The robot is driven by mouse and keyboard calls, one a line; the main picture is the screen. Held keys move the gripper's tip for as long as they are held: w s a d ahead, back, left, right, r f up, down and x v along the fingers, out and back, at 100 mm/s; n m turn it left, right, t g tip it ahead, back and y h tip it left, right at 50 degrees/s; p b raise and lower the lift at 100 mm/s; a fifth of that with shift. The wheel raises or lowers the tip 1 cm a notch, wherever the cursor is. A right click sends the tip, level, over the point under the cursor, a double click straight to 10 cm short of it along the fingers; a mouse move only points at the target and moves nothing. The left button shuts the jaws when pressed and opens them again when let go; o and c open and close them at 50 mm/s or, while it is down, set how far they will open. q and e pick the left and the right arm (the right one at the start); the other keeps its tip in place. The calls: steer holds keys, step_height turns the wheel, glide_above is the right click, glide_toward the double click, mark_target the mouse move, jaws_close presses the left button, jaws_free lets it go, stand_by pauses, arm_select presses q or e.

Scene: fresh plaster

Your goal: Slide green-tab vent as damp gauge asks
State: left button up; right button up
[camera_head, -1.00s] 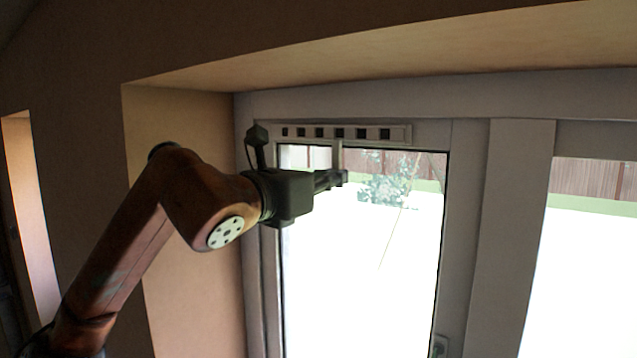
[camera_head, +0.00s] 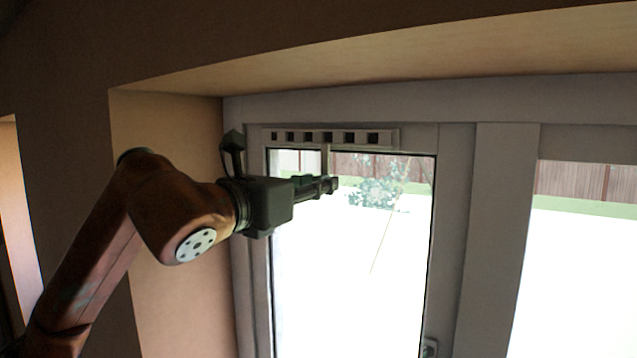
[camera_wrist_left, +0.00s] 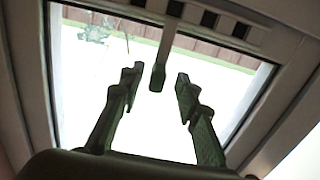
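The slotted vent (camera_head: 385,147) is a pale strip along the top of the left window frame, with a row of dark square openings. It also shows in the wrist view (camera_wrist_left: 252,36). A tab (camera_head: 325,158) hangs down from it over the glass; in the wrist view the tab (camera_wrist_left: 163,58) looks dark greenish. My left gripper (camera_head: 334,185) is just below the tab's lower part. In the wrist view its fingers (camera_wrist_left: 158,78) are apart, the tab's end showing between them, touching neither. I cannot tell the depth between them. No damp gauge shows. My right gripper is out of view.
The window recess has a tan side wall (camera_head: 170,210) at left and a low overhang (camera_head: 400,60) above. A window handle (camera_head: 429,347) sits low on the sash. A mullion (camera_head: 492,220) separates the right pane.

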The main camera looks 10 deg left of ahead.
arm_select(q)
steer(key=v, duration=0.9)
steer(key=shift+s, duration=0.35)
steer(key=shift+a, duration=0.1)
